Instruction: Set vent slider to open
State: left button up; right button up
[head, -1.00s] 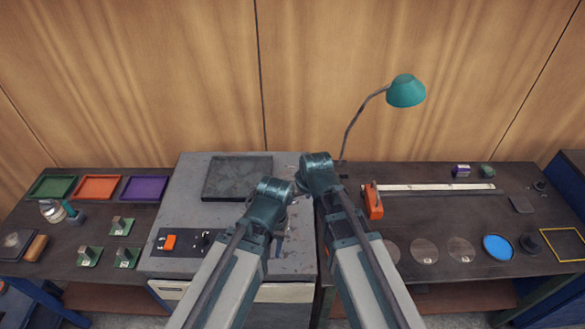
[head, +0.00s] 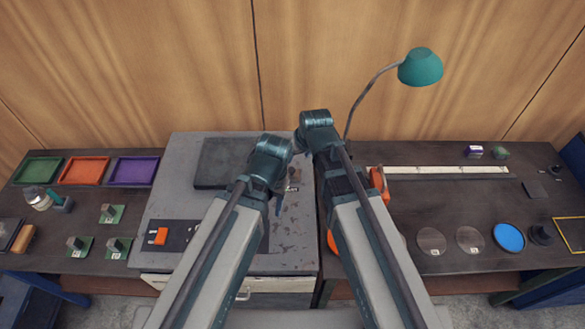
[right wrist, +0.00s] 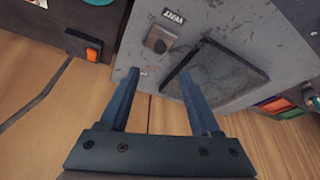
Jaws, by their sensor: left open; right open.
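The vent slider shows in the right wrist view as a dark knob (right wrist: 160,41) on a pale plate, on top of the grey machine (right wrist: 225,35). A label reading VENT, inverted in this picture, lies beside the plate. My right gripper (right wrist: 159,72) is open and empty, with its two blue fingers apart and the knob showing beyond their tips. In the head view the slider is mostly hidden by my wrists. My left gripper (head: 278,180) is open over the machine's right part; its fingertips are hard to make out.
A dark square plate (head: 222,163) lies on the machine top. A panel with an orange switch (head: 161,236) is at its front left. The right table carries an orange slider block (head: 377,181) on a white rail and a green lamp (head: 421,67). Coloured trays (head: 84,171) stand left.

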aim_at(292, 170)
pick_arm(q)
notch_tip(292, 170, down, 12)
jog(key=b, duration=1.1)
jog(key=shift+b, duration=0.3)
pick_arm(e)
jog(key=x, duration=1.3)
jog(key=shift+f, duration=0.1)
grip_shut()
